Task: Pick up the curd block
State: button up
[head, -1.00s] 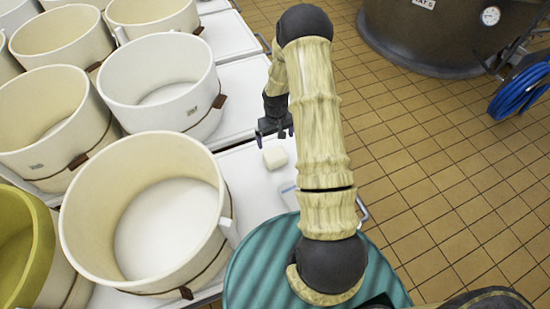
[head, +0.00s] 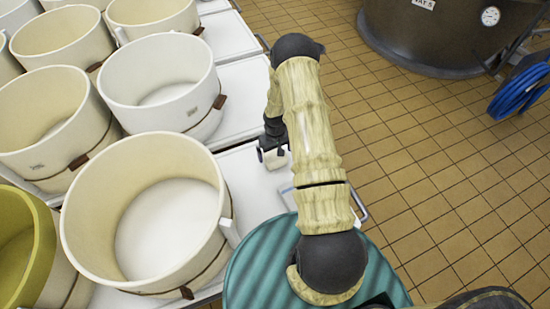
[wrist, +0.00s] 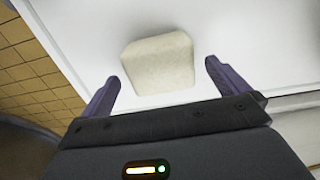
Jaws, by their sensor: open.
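The curd block (wrist: 158,64) is a pale cream block with rounded edges, lying on a white tabletop. In the wrist view my gripper (wrist: 162,80) is open, with one finger to the left and one to the right of the block. The block lies between and slightly beyond the fingertips, with a gap on each side. In the head view my gripper (head: 272,158) is low over the white table (head: 245,180), and the curd block (head: 274,161) is partly hidden by it. I cannot tell how high the fingertips are.
Several large cream tubs crowd the left, the nearest white-floored tub (head: 150,215) close to my gripper. A brown vat (head: 430,35) and blue hose (head: 520,90) stand beyond the tiled floor.

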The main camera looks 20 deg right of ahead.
aim_at(275, 155)
notch_tip(275, 155, down, 3)
jog(key=shift+r, duration=0.2)
jog(key=shift+c, duration=0.2)
jog(key=c, duration=1.2)
jog(key=shift+w+r, duration=0.15)
jog(key=shift+r, duration=0.4)
notch_tip(275, 155, up, 8)
jog(key=shift+d+r, duration=0.1)
jog(key=shift+d, duration=0.05)
jog(key=shift+s+r, duration=0.25)
jog(key=shift+r, duration=0.2)
jog(key=shift+a, duration=0.3)
